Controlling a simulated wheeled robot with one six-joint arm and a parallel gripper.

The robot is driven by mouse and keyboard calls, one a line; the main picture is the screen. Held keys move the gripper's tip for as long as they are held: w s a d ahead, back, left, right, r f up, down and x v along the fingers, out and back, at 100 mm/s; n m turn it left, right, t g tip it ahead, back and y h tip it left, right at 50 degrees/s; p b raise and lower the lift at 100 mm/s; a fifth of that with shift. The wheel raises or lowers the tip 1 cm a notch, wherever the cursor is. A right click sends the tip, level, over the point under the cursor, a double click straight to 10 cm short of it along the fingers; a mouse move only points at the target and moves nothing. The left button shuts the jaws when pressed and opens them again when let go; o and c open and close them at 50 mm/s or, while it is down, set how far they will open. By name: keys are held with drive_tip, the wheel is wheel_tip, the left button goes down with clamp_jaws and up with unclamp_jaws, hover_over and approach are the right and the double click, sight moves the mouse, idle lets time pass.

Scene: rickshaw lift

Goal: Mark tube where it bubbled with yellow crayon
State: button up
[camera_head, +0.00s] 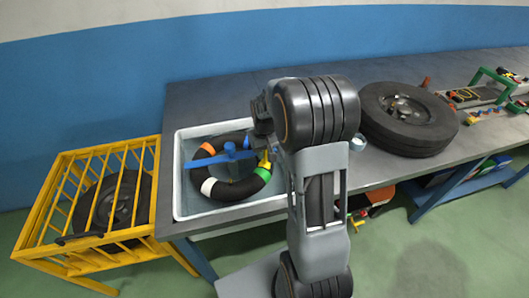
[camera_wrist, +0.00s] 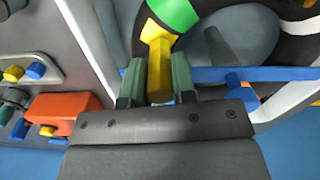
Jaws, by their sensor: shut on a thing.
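The tube (camera_head: 228,190) is a black ring with orange, white and green bands, lying in a white water tray (camera_head: 178,190). My gripper (camera_wrist: 158,78) is shut on the yellow crayon (camera_wrist: 158,68), which sticks out beyond the green-grey fingers. In the wrist view the crayon's far end is at the edge of the green band (camera_wrist: 174,12); I cannot tell whether it touches. In the head view the crayon (camera_head: 265,161) shows just above the green band (camera_head: 262,173), at the tube's right side. My arm hides part of the tray's right side.
A blue bar (camera_head: 204,161) with an upright blue part lies across the tube. A yellow cage (camera_head: 60,200) holding a tyre stands left of the bench. A large tyre (camera_head: 410,105) and tools lie on the bench to the right. An orange block (camera_wrist: 64,108) shows in the wrist view.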

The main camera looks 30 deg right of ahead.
drive_tip(key=shift+r+p, duration=1.95)
drive_tip(key=shift+r, duration=0.9)
